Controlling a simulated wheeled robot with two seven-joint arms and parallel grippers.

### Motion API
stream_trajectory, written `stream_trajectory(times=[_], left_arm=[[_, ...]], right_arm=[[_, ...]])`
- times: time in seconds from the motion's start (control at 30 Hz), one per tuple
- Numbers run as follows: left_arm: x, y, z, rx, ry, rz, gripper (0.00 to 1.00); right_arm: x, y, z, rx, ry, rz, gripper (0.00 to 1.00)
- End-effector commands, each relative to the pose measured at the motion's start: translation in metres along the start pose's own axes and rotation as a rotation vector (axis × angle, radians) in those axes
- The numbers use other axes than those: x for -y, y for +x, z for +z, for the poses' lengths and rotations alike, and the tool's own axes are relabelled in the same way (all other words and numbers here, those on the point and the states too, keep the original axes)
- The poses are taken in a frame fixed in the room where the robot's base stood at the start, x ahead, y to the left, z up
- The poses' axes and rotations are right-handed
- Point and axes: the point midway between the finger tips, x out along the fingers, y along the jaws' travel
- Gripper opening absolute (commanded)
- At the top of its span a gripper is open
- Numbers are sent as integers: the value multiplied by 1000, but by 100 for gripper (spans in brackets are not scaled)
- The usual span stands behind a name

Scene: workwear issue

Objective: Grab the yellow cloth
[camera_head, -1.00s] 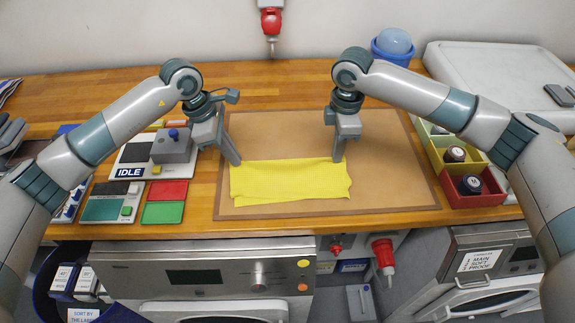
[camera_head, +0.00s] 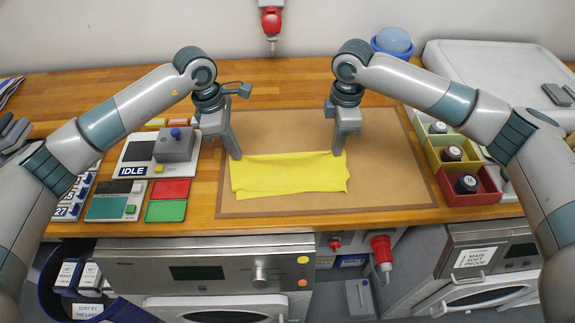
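The yellow cloth (camera_head: 288,175) lies folded and roughly flat on the brown board (camera_head: 385,190) on the wooden counter. My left gripper (camera_head: 236,157) points down with its fingertips at the cloth's far left corner. My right gripper (camera_head: 338,152) points down with its fingertips at the cloth's far right corner. From this angle I cannot tell whether either gripper's fingers are closed on the cloth's edge. The cloth's far edge between them still appears to lie low on the board.
Left of the board are a grey device marked IDLE (camera_head: 146,160), a red tray (camera_head: 171,188) and a green tray (camera_head: 166,211). Coloured bins with dark round items stand at the right, the red bin (camera_head: 487,196) nearest. The board is bare around the cloth.

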Motion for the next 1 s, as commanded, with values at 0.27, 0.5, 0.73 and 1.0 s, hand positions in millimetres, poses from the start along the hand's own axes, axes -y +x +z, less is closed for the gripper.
stream_trajectory(times=[0.27,0.5,0.73,1.0], left_arm=[[-1,-34,14,-197,-1,1,0],[0,-61,18,-190,-2,0,0],[0,-85,23,-188,-1,0,0],[0,-98,26,-188,-1,-1,0]], right_arm=[[0,-38,0,0,0,0,0],[0,-65,-1,0,0,0,0],[0,-89,-1,1,0,-1,0],[0,-103,-2,0,0,0,0]])
